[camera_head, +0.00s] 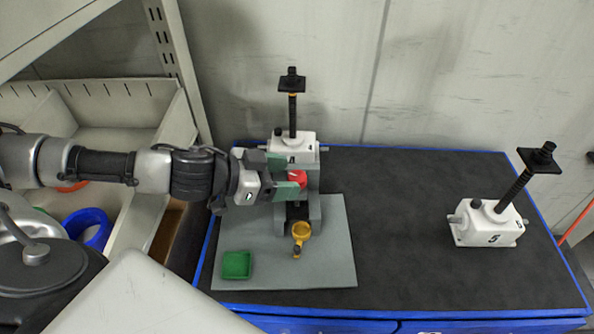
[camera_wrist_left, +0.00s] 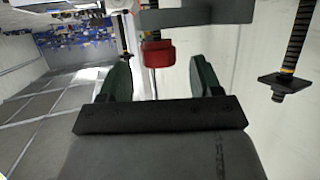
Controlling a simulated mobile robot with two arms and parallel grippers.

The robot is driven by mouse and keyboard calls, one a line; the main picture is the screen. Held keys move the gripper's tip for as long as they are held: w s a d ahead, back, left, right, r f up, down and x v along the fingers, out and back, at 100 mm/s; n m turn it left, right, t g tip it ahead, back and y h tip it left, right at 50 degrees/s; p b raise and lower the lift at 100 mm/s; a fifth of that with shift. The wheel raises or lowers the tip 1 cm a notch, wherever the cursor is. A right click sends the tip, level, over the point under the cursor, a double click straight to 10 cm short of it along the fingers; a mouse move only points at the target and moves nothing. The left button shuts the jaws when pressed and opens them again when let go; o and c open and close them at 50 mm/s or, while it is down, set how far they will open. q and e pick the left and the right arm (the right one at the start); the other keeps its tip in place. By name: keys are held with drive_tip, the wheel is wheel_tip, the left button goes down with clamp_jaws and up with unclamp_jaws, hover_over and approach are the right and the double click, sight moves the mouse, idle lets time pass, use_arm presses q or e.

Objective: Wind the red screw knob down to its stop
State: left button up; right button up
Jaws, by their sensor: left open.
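The red screw knob (camera_head: 297,178) sits on a grey stand in front of the white jack marked 4. In the left wrist view the red knob (camera_wrist_left: 158,53) lies just beyond the fingertips, centred between them. My left gripper (camera_head: 290,175) comes in from the left at the knob, and its green-padded fingers partly cover it in the head view. In the left wrist view my left gripper (camera_wrist_left: 158,75) is open with an empty gap between its fingers. My right gripper is not in either view.
The white jack (camera_head: 291,147) with a black screw stands behind the stand. Another white jack (camera_head: 489,222) is at the right. The dark tabletop (camera_head: 400,220) between the jacks is clear.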

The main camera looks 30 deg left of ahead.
sight(294, 177)
use_arm(q)
drive_tip(key=shift+x, duration=1.65)
drive_tip(key=shift+r, duration=0.1)
drive_tip(key=c, duration=0.9)
